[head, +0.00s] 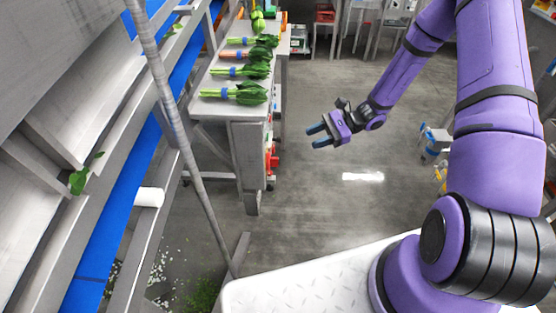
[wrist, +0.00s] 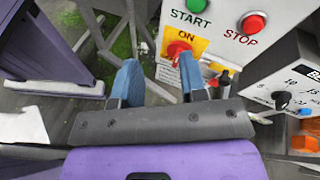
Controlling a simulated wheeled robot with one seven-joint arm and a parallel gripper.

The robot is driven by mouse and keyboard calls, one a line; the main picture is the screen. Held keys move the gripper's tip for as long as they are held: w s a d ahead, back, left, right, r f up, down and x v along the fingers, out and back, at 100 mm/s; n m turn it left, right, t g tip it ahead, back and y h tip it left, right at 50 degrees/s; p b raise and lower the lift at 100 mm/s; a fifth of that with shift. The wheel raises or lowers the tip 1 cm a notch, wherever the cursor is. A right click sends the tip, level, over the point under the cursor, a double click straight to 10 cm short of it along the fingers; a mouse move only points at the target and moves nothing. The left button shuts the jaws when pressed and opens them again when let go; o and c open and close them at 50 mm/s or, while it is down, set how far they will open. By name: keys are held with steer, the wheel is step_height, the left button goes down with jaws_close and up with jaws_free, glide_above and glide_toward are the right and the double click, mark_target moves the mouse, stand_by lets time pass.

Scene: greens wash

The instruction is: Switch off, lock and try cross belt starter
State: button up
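In the wrist view a light grey starter box has a green START button (wrist: 197,6) and a red STOP button (wrist: 253,23). Below them a red rotary switch (wrist: 178,49) sits on a yellow plate (wrist: 198,46) marked ON. My gripper (wrist: 160,72) is open, with nothing between its blue fingers. The fingers show below the switch in the picture, apart from its knob, and the right finger covers part of the box. In the head view my gripper (head: 315,136) is held out over the floor. A small dark and red item (wrist: 223,80) sits by the box; I cannot tell what it is.
A grey box with a numbered dial and black knob (wrist: 281,99) stands right of the starter, with an orange item (wrist: 304,143) near it. In the head view, a table (head: 240,112) holds bunches of greens; a blue conveyor belt (head: 104,240) runs along the left.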

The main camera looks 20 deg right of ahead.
mark_target(273, 162)
step_height(273, 162, down, 12)
steer(key=m+t+y, duration=0.2)
steer(key=m+t, duration=0.4)
steer(key=m, duration=0.1)
steer(key=x, duration=1.1)
steer(key=shift+w+a+r, duration=0.1)
steer(key=shift+w, duration=0.25)
jaws_close()
